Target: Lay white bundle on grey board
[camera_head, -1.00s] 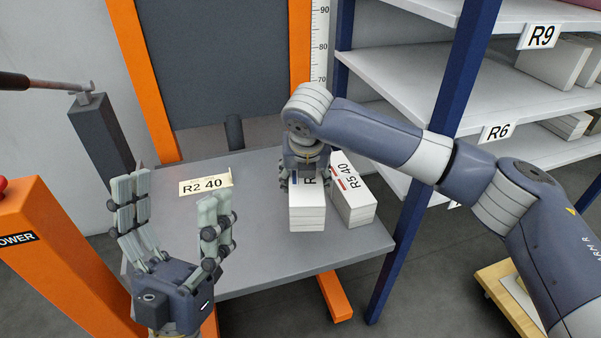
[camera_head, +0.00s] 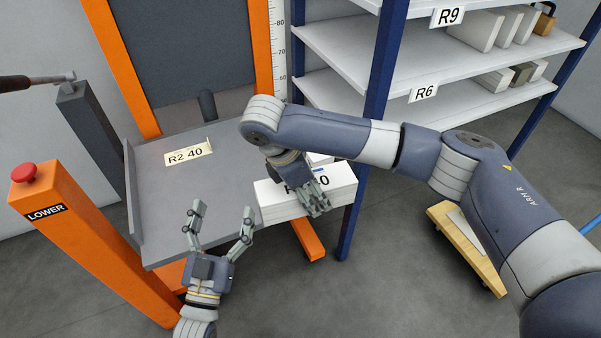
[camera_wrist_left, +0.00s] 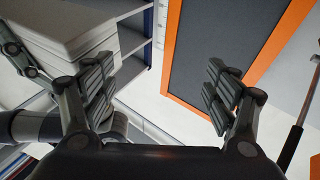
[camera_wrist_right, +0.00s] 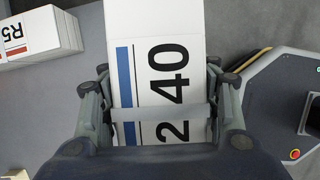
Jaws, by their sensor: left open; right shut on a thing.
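A white bundle (camera_head: 300,205) with a blue stripe is in my right gripper (camera_head: 308,190), past the lift table's right front corner. In the right wrist view the bundle (camera_wrist_right: 160,50) shows "2 40" between the fingers, with a pale strap across it. The bundle also shows at the upper left of the left wrist view (camera_wrist_left: 70,35). My left gripper (camera_head: 222,222) is open and empty in front of the table. A pale grey board (camera_head: 463,231) lies on a low wooden dolly (camera_head: 470,255) on the floor at right.
The grey lift table (camera_head: 190,215) carries an "R2 40" tag (camera_head: 189,153). The other white bundle, marked R5, is on it (camera_wrist_right: 40,30), mostly hidden in the head view. Shelves (camera_head: 430,60) stand behind right. An orange post (camera_head: 70,230) is at left. Floor before the dolly is clear.

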